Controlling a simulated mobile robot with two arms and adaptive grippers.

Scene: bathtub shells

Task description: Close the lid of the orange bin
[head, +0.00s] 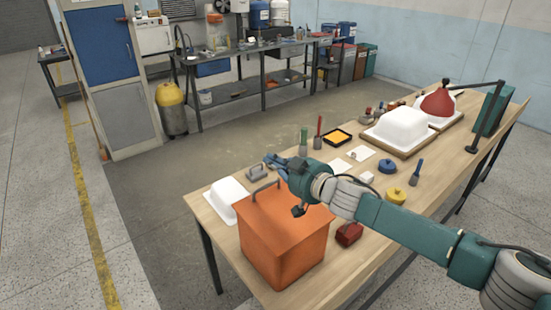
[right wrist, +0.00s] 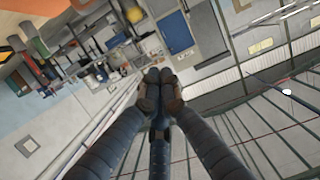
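The orange bin (head: 284,250) stands at the near left end of the wooden table in the head view. Its orange top looks flat and covers the bin, with a dark bar handle (head: 265,188) at the left of it. My right arm reaches in from the right, and my right gripper (head: 275,164) is above the far side of the bin's top. Part of the bin's top is hidden behind my right wrist. My left gripper is not in view.
A white tub shell (head: 227,200) lies left of the bin, and a red block (head: 349,234) lies to its right. Yellow discs (head: 396,195), brushes and a larger white shell (head: 400,128) occupy the table farther back.

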